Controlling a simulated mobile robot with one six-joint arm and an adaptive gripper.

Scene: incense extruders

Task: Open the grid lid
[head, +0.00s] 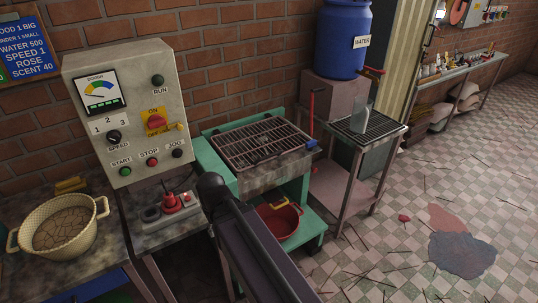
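The grid lid (262,143) is a dark metal grate of parallel bars, at the centre of the head view. It lies flat and closed over the top of a teal-framed machine (214,170). A small blue piece (311,144) sits at its front right corner. A dark link of my arm rises from the bottom edge in front of the machine. My gripper cannot be made out in this view.
A grey control panel (125,110) stands left of the lid, with a small red-handled device (171,203) below it. A cream pot (58,225) is at far left. A red tub (280,222) sits under the lid. A side table (368,130) and blue water barrel (342,40) stand right. Floor at right is mostly open, with scattered sticks.

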